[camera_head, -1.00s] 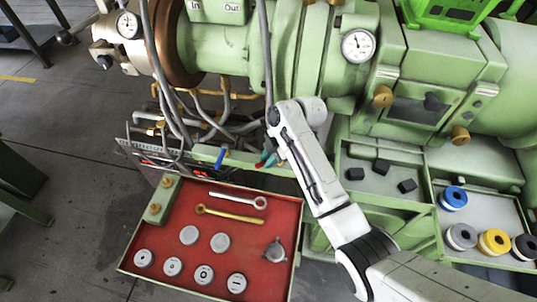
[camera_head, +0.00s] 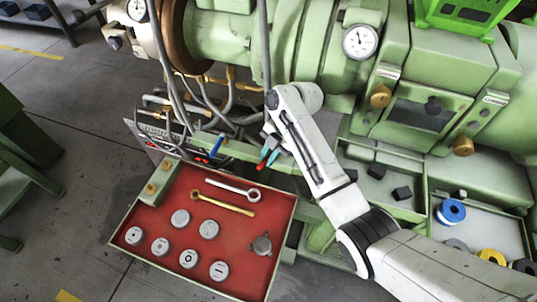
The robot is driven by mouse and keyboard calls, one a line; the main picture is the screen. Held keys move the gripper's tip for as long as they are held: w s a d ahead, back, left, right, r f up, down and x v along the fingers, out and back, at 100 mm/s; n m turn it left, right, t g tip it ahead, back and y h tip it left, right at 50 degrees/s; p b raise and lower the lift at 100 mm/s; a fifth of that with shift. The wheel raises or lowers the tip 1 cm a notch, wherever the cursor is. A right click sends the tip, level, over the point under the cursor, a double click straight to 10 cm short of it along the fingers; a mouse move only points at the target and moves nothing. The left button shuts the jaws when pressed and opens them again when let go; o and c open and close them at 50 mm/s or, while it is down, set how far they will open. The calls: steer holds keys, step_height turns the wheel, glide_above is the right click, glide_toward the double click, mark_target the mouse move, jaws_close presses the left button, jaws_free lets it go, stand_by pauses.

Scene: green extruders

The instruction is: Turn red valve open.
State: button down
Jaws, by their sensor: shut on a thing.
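The red valve (camera_head: 261,164) shows as a small red handle at the green rail below the machine, near the middle of the picture. A teal valve handle (camera_head: 273,158) is just right of it, and a blue valve handle (camera_head: 217,145) is further left on the rail. My gripper (camera_head: 268,147) points down at the red and teal handles from above. It is shut on the red valve's handle. The fingers are small and partly hidden by my white wrist, so the exact contact is hard to see.
A red-lined tray (camera_head: 225,270) with wrenches and round caps lies below the rail. Grey hoses (camera_head: 205,95) and a vertical cable (camera_head: 266,50) hang close to my wrist. Green shelves (camera_head: 410,215) with dark blocks and spools are at the right.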

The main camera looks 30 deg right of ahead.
stand_by(0.3)
steer(key=c, duration=1.1)
jaws_free()
